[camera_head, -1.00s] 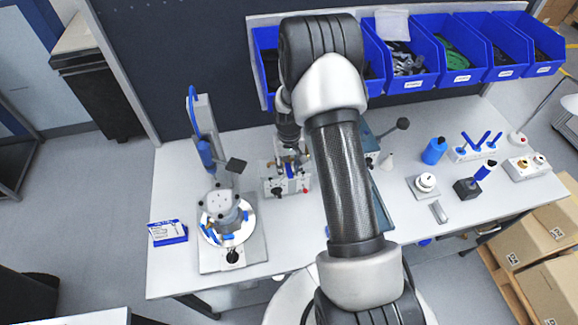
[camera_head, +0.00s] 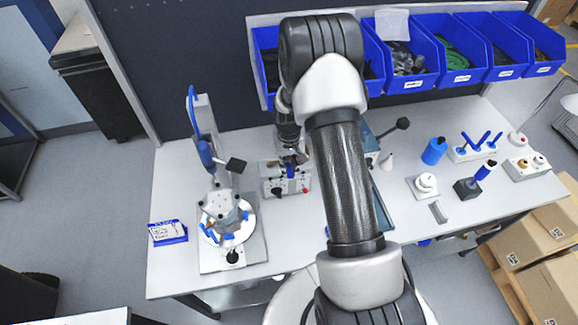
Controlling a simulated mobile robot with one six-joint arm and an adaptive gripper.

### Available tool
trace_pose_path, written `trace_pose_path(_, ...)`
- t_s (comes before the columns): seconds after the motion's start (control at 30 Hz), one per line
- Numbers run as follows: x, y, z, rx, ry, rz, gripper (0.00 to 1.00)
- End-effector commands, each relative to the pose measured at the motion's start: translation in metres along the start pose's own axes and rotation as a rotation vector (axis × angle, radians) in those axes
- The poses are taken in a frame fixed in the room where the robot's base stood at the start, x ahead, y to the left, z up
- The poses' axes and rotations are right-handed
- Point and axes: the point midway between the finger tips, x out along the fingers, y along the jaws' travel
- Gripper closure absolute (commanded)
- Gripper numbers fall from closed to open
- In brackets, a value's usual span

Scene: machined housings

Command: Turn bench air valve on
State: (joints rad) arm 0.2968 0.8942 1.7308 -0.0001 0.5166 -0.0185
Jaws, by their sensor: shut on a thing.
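The bench air valve is a small pale unit (camera_head: 275,187) on the bench, left of my arm, with a blue handle (camera_head: 291,172) and dark and red fittings along its front. My gripper (camera_head: 291,160) points down over this unit and is shut on the blue handle. The fingertips are small and partly merge with the unit, so the exact grip is hard to see. My arm hides part of the bench to the right.
A fixture with a round part (camera_head: 228,220) and an upright column stands left of the valve. A lever press with a dark knob (camera_head: 402,123) stands right, partly behind my arm. Blue bins (camera_head: 410,87) line the back. The bench front between fixture and arm is clear.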

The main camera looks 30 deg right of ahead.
Motion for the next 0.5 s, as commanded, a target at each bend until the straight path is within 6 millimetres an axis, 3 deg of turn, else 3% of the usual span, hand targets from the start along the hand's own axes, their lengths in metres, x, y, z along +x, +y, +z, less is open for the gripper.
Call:
trace_pose_path(0.27, 0.001, 0.005, 0.000, -0.070, 0.001, 0.000, 1.00)
trace_pose_path(0.5, 0.002, 0.016, -0.002, -0.240, 0.001, 0.000, 1.00)
